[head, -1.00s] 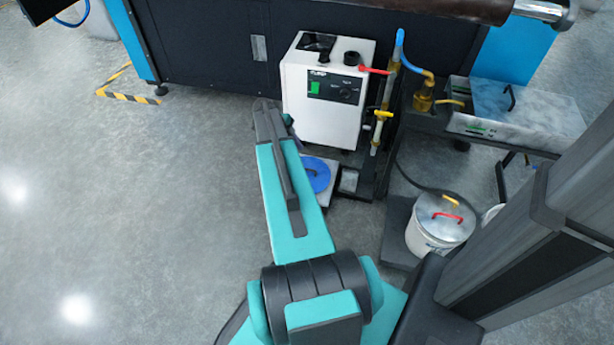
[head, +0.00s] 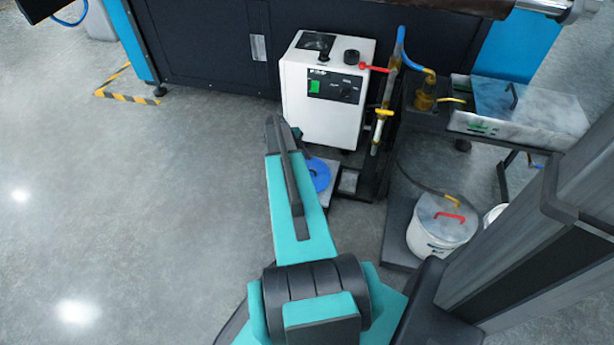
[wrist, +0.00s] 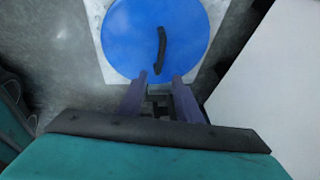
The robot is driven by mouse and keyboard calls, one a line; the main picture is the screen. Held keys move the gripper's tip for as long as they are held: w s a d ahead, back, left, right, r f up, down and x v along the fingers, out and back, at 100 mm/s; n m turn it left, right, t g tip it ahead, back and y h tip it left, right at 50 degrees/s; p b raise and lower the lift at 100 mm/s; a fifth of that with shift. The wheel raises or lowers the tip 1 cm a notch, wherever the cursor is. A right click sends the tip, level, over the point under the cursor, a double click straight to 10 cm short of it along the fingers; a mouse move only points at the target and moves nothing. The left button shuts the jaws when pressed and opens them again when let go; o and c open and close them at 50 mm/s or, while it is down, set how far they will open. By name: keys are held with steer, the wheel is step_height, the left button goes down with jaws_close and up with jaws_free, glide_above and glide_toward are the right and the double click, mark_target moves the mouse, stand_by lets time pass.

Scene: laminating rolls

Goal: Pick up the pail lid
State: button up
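A round blue lid (head: 320,174) with a dark bar handle lies on a pale square surface at the foot of the white machine. It also fills the upper middle of the wrist view (wrist: 125,40). My gripper (wrist: 160,82) is open and empty, with its two fingers apart at the near edge of the blue lid in the picture, just short of the handle (wrist: 161,48). The height gap between fingers and lid is hard to tell. In the head view my arm hides the gripper and part of the lid. A grey lid (head: 446,213) with a red handle sits on a white pail (head: 433,243) at right.
The white machine (head: 320,105) stands close behind the blue lid, and its pale side likely fills the right of the wrist view. Yellow pipework (head: 382,125) rises to its right. A steel tray (head: 520,120) on a stand is farther right. The floor at left (head: 130,200) is clear.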

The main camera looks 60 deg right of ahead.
mark_target(311, 170)
steer(key=shift+f, duration=0.15)
steer(key=shift+b+x, duration=1)
steer(key=shift+x, duration=1.6)
steer(key=shift+a, duration=0.15)
jaws_close()
